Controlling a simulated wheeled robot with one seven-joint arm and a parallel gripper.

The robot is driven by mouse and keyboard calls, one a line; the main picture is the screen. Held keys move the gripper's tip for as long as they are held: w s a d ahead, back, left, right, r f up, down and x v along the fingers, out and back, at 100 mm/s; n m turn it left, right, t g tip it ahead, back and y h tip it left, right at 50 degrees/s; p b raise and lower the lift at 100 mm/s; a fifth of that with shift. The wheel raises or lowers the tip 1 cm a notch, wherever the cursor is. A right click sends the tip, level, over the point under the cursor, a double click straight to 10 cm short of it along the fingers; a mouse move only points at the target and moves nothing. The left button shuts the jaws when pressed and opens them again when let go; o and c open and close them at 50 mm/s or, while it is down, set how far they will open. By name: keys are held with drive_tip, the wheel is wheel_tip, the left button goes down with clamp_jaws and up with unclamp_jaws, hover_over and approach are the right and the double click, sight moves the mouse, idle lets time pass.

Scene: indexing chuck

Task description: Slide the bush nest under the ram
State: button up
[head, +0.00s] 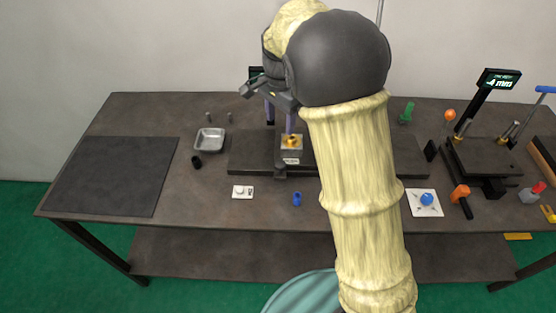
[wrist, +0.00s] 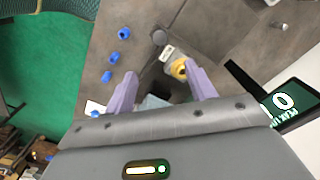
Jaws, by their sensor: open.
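The bush nest (head: 291,141) shows as a brass ring on a pale square plate, on a long dark slide base (head: 250,155). It also shows in the wrist view (wrist: 179,68), beside the right finger's tip. A white label and a dark round knob (wrist: 159,37) lie just beyond it. My gripper (head: 280,122) is open above the base. In the wrist view its two purple fingers (wrist: 162,70) are spread, with nothing seen held between them. I cannot tell whether a finger touches the nest. I cannot make out the ram; my arm covers part of the base.
A blue bush (head: 297,199) and a white switch plate (head: 243,192) stand in front of the base. A metal tray (head: 209,140) is to the left, by a black cylinder. A dark mat (head: 113,175) is bare. A display (wrist: 295,105) rises near my gripper's right side.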

sight(281, 163)
wheel_tip(281, 163, down, 17)
drive_tip(key=shift+f+p, duration=0.1)
drive_tip(key=shift+p, duration=0.95)
drive_tip(key=shift+c, duration=0.2)
clamp_jaws()
drive_tip(key=shift+d, duration=0.1)
